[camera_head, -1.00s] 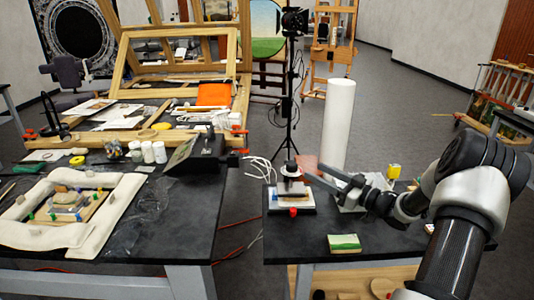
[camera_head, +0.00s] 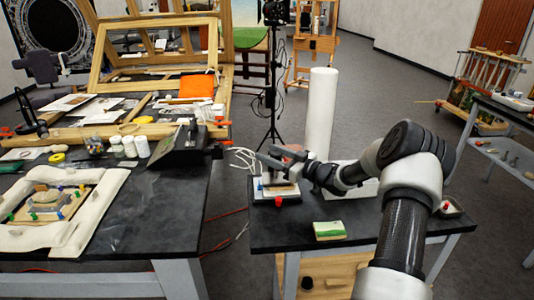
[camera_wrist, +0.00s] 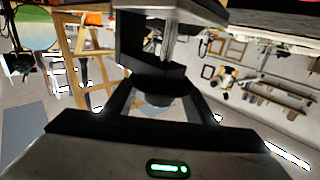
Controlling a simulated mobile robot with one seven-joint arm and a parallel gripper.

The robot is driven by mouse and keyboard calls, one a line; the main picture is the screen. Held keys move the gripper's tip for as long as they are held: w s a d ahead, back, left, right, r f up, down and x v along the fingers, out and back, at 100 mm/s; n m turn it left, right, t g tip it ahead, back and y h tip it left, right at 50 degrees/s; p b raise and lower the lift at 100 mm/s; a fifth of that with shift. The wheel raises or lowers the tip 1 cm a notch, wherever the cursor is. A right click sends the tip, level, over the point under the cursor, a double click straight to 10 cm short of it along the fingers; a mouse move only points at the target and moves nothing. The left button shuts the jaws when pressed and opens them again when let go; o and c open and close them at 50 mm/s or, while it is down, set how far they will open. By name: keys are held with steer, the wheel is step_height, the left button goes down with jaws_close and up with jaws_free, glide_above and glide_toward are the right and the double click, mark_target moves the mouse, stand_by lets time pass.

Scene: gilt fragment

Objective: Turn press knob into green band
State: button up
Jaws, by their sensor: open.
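The small press (camera_head: 279,188) stands on a white base near the left edge of the right-hand black table, with a red part at its front. My gripper (camera_head: 270,156) is at the top of the press and hides its knob in the head view. In the wrist view, the dark round press knob (camera_wrist: 155,91) lies between the two open fingers of my gripper (camera_wrist: 157,103), with a shiny screw (camera_wrist: 170,42) and dark frame beyond it. I cannot tell whether the fingers touch the knob. I cannot make out a green band on the press.
A tall white roll (camera_head: 320,112) stands close behind my gripper. A green-topped block (camera_head: 329,231) lies at the table's front. White cables (camera_head: 245,160) hang left of the press. The left worktable (camera_head: 165,215) is separated by a gap. A lamp stand (camera_head: 272,95) rises behind.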

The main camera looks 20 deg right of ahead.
steer(key=shift+x, duration=0.8)
steer(key=c, duration=1.1)
steer(key=shift+f+m+h+b, duration=0.1)
steer(key=shift+m+h+b, duration=0.2)
steer(key=shift+h+b, duration=0.1)
